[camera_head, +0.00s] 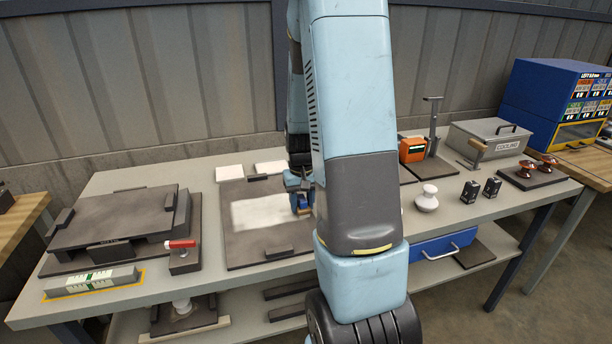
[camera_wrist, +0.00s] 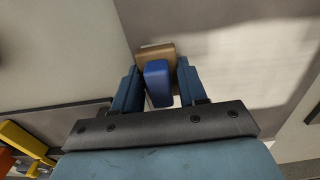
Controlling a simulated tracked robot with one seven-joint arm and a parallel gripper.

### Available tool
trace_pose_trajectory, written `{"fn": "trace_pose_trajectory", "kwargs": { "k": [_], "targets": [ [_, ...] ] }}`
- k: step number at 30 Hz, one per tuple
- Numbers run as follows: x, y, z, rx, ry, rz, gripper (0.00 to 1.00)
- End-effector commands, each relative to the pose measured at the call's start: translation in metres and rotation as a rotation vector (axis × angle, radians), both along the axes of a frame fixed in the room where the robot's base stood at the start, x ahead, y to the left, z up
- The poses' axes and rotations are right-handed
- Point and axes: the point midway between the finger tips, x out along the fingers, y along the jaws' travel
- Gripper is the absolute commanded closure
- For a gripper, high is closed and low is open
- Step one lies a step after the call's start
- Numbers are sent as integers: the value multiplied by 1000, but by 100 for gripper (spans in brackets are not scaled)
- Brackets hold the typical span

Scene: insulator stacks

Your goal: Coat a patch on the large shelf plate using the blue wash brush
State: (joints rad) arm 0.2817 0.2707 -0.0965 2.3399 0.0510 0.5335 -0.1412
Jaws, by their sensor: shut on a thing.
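The dark grey plate (camera_head: 243,250) lies flat on the bench, left of my arm in the head view. A broad white patch (camera_head: 260,212) covers much of its middle, reaching toward my gripper. My gripper (camera_head: 301,201) is low over the right side of the plate, by the patch's right end. In the wrist view, my gripper (camera_wrist: 157,88) is shut on the blue wash brush (camera_wrist: 157,72). The brush's tan end (camera_wrist: 155,51) points away from the palm, toward the pale surface. I cannot tell whether it touches. My arm hides the plate's right edge in the head view.
A dark raised platform (camera_head: 115,222) and a red-handled tool (camera_head: 182,245) stand left of the plate. White blocks (camera_head: 236,172) lie behind it. Right of my arm are a white knobbed piece (camera_head: 427,199), an orange device (camera_head: 413,150) and a grey cooling box (camera_head: 490,137).

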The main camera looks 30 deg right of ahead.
Motion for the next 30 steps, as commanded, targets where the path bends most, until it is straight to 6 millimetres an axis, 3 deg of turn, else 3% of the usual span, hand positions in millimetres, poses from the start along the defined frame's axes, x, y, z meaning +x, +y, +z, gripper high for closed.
{"fn": "trace_pose_trajectory", "kwargs": {
  "k": [3, 6, 21, 30],
  "targets": [
    [1, -3, 4, -1, -2, 2, 87],
    [1, -3, 29, -3, -5, 4, 87],
    [1, -2, 72, -1, -2, 3, 87],
    [0, -2, 84, 0, -1, 3, 87]
  ]
}}
